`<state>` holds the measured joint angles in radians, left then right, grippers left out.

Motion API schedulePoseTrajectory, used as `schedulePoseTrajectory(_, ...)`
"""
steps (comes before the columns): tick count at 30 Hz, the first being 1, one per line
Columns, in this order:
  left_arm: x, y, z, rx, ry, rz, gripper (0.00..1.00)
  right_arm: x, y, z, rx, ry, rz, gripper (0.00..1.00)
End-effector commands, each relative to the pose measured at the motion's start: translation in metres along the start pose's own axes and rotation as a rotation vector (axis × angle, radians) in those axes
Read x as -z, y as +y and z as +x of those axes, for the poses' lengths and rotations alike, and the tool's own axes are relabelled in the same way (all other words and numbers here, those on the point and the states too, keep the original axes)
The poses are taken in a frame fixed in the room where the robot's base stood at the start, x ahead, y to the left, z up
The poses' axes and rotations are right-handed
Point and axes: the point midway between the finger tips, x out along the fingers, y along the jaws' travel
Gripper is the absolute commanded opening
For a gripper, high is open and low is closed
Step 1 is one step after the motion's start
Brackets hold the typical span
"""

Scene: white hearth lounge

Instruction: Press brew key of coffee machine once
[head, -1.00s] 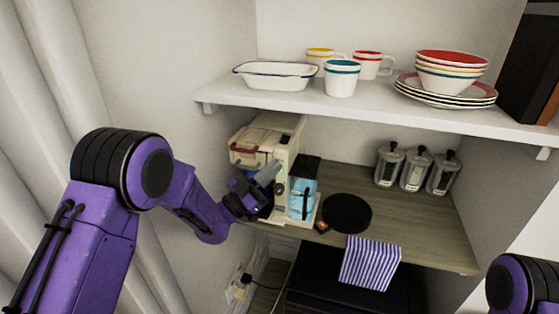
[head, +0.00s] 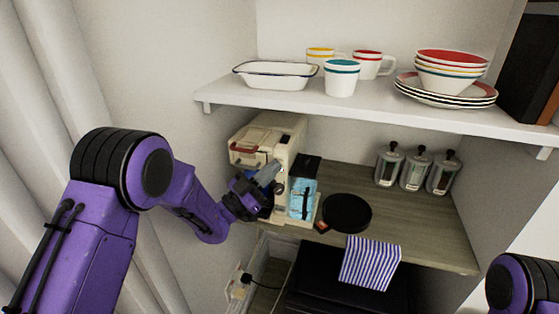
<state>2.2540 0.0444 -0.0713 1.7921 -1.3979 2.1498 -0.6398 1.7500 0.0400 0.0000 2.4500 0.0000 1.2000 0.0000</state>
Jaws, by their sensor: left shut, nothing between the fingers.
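The coffee machine (head: 284,136) is cream-coloured with a dark red handle on its front. It stands on the wooden counter at the left end, under the white shelf. My left gripper (head: 270,173) is shut and empty, its fingertips at the machine's front. I cannot tell whether the fingertips touch it. The brew key cannot be made out; the gripper covers part of the machine's front. My right gripper is out of view; only part of my right arm shows at the lower right edge.
The white shelf (head: 300,103) above holds dishes.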

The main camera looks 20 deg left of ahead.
Motion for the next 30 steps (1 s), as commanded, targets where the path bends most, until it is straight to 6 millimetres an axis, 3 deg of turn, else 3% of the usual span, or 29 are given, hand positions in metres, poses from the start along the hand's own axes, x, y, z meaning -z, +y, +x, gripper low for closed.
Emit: schedulePoseTrajectory(30, -0.0043, -0.0043, 0.0060, 0.000, 0.000, 0.000, 0.00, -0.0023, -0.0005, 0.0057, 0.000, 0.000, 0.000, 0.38)
